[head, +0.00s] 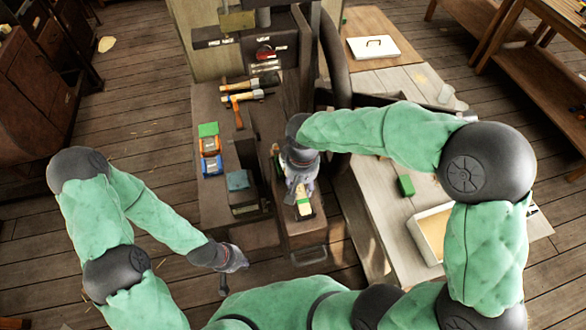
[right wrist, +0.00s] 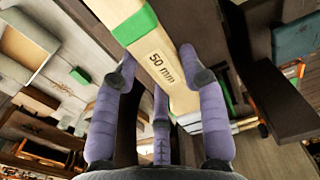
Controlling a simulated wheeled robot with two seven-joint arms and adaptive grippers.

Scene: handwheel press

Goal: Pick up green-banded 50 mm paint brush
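The paint brush (right wrist: 165,60) with the "50 mm" label and green bands fills the upper middle of the right wrist view. In the head view its pale handle (head: 304,208) shows over the open drawer (head: 305,235), below my right gripper (head: 300,186). My right gripper also shows in the right wrist view (right wrist: 165,85), fingers spread, with fingertips on both sides of the pale handle; firm contact is not clear. My left gripper (head: 237,260) hangs low, left of the drawer, apart from everything; its fingers are too small to read.
Hammers (head: 248,90) and orange and blue boxes (head: 211,155) lie on the cabinet top left of the drawer. A dark box (head: 242,190) stands close to its left. On the right bench are a green block (head: 405,185) and a shallow tray (head: 425,247).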

